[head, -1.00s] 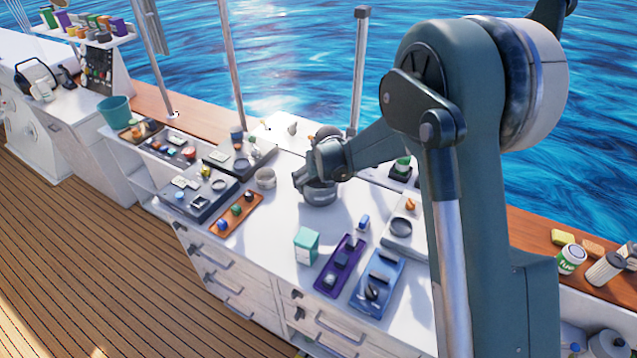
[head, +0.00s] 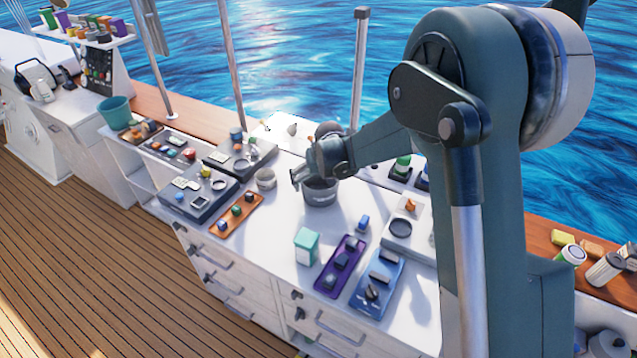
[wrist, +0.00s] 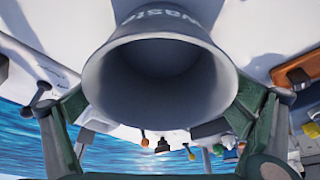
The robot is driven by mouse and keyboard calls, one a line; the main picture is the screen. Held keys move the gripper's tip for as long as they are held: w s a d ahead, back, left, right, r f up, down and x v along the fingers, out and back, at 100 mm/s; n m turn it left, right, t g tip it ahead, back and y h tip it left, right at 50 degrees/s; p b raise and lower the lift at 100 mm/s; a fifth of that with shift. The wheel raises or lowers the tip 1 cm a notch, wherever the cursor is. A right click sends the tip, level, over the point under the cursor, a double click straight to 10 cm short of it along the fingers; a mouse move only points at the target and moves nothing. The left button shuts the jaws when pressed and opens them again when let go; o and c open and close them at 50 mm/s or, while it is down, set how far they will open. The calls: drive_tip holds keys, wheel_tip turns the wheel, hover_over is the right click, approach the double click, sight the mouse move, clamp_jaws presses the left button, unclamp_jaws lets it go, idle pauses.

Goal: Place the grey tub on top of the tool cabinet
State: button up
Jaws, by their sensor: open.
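The grey tub (head: 321,193) stands upright on the white top of a drawer cabinet (head: 268,268), near the middle of the head view. Its open mouth and the word "waste" on its side fill much of the wrist view (wrist: 160,75). My gripper (head: 308,174) is open at the tub's rim, slightly above and to the left of it in the head view. In the wrist view the green fingers show on both sides of the tub. I cannot tell whether they touch it. The arm hides part of the cabinet's right side.
A small light pot (head: 265,179) stands left of the tub. A teal-white box (head: 306,246), a purple tray (head: 341,264) and a blue tray (head: 378,284) lie in front. Dark trays (head: 198,192) and an orange tray (head: 236,215) crowd the left. A post (head: 358,80) rises behind.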

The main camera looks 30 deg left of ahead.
drive_tip(key=v, duration=0.9)
drive_tip(key=shift+d+r, duration=0.15)
drive_tip(key=shift+r, duration=0.25)
drive_tip(key=shift+s, duration=0.1)
idle(0.5)
drive_tip(key=s+d+r+m+t, duration=0.15)
drive_tip(key=d+r, duration=0.45)
drive_tip(key=d, duration=0.6)
drive_tip(key=s+d+r+m, duration=0.15)
drive_tip(key=d+r, duration=0.45)
drive_tip(key=d, duration=0.6)
drive_tip(key=s+d+r+m+t, duration=0.15)
drive_tip(key=d+r, duration=0.45)
drive_tip(key=d, duration=0.6)
drive_tip(key=s+d+f+m+t+h, duration=0.1)
drive_tip(key=s+d+m+h, duration=0.2)
drive_tip(key=s+d, duration=2.1)
drive_tip(key=d+m, duration=0.1)
drive_tip(key=d, duration=0.2)
drive_tip(key=shift+d, duration=0.2)
